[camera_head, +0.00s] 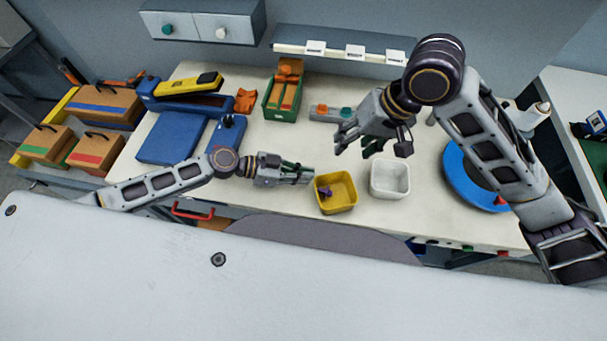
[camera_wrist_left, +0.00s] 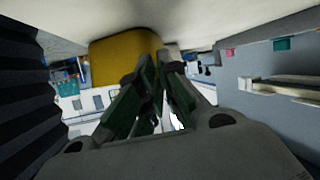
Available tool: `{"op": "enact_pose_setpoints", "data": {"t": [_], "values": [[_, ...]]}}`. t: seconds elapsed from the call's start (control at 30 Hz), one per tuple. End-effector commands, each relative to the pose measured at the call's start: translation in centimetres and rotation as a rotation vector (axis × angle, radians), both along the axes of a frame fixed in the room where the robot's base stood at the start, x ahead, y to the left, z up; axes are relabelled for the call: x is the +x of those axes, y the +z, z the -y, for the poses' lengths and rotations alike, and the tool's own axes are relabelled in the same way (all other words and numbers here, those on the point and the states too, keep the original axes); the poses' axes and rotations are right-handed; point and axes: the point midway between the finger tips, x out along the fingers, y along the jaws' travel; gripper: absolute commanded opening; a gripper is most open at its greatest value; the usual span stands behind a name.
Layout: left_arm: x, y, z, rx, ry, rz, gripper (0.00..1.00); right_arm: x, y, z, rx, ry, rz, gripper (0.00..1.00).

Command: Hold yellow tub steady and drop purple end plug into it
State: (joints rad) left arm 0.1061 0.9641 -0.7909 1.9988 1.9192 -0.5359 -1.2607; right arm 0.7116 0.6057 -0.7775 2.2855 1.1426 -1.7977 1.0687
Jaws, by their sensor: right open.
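The yellow tub (camera_head: 337,207) stands upright on the white table near its front edge. The purple end plug (camera_head: 325,192) lies inside it, toward the left wall. My left gripper (camera_head: 312,173) reaches in from the left, its fingers narrowed onto the tub's back left corner. In the left wrist view the fingertips (camera_wrist_left: 160,62) close at the edge of the yellow tub (camera_wrist_left: 118,46); the exact contact is partly hidden. My right gripper (camera_head: 355,148) is open and empty, above the table behind the tubs.
A white tub (camera_head: 390,192) stands just right of the yellow one. A blue round turntable (camera_head: 465,178) lies further right, under my right arm. A green bin with orange parts (camera_head: 283,98) and a grey block with buttons (camera_head: 332,113) stand behind. A blue fixture (camera_head: 172,138) is at left.

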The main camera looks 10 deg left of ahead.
Motion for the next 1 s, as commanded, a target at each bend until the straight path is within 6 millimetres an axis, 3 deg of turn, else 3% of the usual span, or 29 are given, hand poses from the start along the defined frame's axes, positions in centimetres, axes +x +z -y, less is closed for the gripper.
{"op": "enact_pose_setpoints", "data": {"t": [0.03, 0.13, 0.67, 1.0], "values": [[-0.6, -1.0, -0.2, 0.011, -0.005, -0.015, 0.20, 0.0, -0.1, 0.0, 0.000, 0.000, 0.000, 0.50], [-0.6, -1.0, -0.2, 0.011, -0.005, -0.015, 0.30, 0.0, -0.1, 0.0, 0.000, 0.000, 0.000, 0.50], [-0.4, -0.5, -0.4, 0.008, -0.001, -0.009, 0.30, 0.0, 0.0, 0.0, 0.000, 0.000, 0.000, 0.50], [-0.7, 0.4, -2.2, 0.005, -0.001, -0.007, 0.30, 0.0, 0.0, 0.0, 0.000, 0.000, 0.000, 0.50]]}}
